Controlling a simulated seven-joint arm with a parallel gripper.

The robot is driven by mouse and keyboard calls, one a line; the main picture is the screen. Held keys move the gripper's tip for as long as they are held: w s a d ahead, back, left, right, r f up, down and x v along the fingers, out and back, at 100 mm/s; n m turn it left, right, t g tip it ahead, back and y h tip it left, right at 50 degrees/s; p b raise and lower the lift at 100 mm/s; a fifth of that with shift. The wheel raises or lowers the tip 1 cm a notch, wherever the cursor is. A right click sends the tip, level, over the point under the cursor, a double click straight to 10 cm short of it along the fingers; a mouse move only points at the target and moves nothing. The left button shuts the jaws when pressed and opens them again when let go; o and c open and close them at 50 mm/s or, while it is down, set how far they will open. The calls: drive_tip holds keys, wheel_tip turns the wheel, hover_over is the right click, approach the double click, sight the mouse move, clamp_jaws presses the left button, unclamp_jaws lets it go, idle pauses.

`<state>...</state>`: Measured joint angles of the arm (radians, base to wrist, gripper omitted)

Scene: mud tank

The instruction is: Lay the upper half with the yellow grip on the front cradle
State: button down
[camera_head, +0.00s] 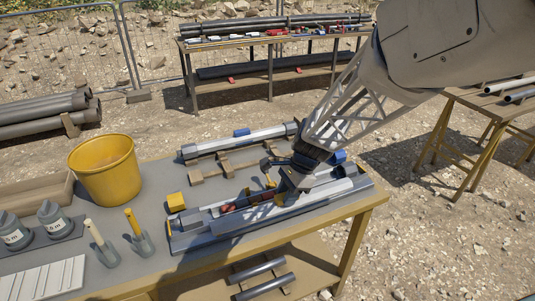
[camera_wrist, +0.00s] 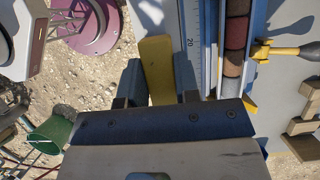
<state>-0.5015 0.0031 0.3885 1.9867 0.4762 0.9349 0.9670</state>
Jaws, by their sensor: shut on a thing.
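My gripper (camera_head: 287,187) is over the right part of the long split-tube assembly on the bench. In the wrist view its two dark fingers are shut on the yellow grip (camera_wrist: 157,70). Beside the fingers lie a scale strip (camera_wrist: 191,50) and an open tube with red and brown core (camera_wrist: 236,45). Low wooden supports (camera_head: 227,170), seemingly a cradle, stand behind the assembly and look empty in their visible part. Behind them lies a grey tube piece (camera_head: 225,146) with a blue block on top.
The bench's front edge (camera_head: 374,210) is close to the assembly.

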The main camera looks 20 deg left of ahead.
drive_tip(key=w+a+r, duration=0.3)
drive_tip(key=w+a, duration=1.9)
drive_tip(key=w, duration=0.4)
drive_tip(key=shift+a, duration=0.35)
drive_tip(key=shift+f, duration=2.45)
drive_tip(key=shift+f, duration=2.5)
drive_tip(key=shift+f, duration=0.5)
